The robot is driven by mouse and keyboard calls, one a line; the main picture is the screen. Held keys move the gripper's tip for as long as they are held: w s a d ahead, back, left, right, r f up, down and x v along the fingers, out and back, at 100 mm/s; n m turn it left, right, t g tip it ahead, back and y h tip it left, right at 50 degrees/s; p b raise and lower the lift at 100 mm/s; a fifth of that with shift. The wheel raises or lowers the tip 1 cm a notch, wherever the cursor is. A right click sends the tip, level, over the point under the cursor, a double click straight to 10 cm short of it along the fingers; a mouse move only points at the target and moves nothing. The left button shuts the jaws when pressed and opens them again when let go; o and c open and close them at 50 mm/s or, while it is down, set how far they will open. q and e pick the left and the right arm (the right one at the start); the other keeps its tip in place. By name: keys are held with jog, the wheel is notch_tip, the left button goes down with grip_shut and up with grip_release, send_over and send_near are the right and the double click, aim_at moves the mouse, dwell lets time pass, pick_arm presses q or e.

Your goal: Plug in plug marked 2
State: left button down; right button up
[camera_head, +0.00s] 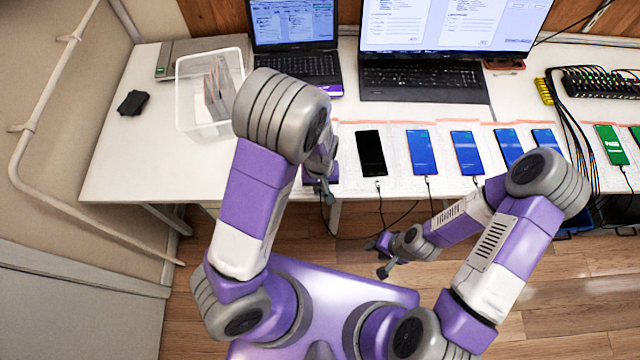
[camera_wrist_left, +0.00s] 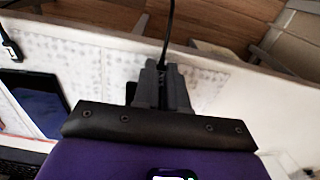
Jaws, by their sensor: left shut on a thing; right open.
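My left gripper (camera_head: 327,190) is at the table's front edge, left of the black-screened phone (camera_head: 371,153). In the left wrist view its fingers (camera_wrist_left: 162,90) are shut on a cable's plug end, which they mostly hide. The black cable (camera_wrist_left: 169,30) runs away from the fingertips past the table edge. No number mark is readable. Another plug (camera_head: 378,184) is at the near end of the black-screened phone. A dark phone (camera_wrist_left: 38,105) and a plug (camera_wrist_left: 11,45) show at the left of the wrist view. My right gripper (camera_head: 384,258) is open and empty, low in front of the table.
Several blue-screened phones (camera_head: 421,152) with cables lie in a row to the right. A green-screened phone (camera_head: 611,145) lies further right. A clear bin (camera_head: 190,100), a laptop (camera_head: 300,68) and a keyboard (camera_head: 425,78) stand behind. Black cables hang below the front edge.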

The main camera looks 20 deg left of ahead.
aim_at(320, 192)
dwell(0.8)
pick_arm(q)
jog(key=c, duration=1.1)
grip_release()
jog(key=shift+r, duration=0.15)
jog(key=shift+s+d+r+p, duration=0.1)
jog(key=shift+s+r+p, duration=0.1)
jog(key=shift+r+p, duration=1.05)
jog(key=shift+s+d+r+p, duration=0.1)
jog(key=shift+s+r+p, duration=0.1)
jog(key=shift+r+p, duration=1.05)
jog(key=shift+f, duration=0.15)
jog(key=shift+s, duration=0.1)
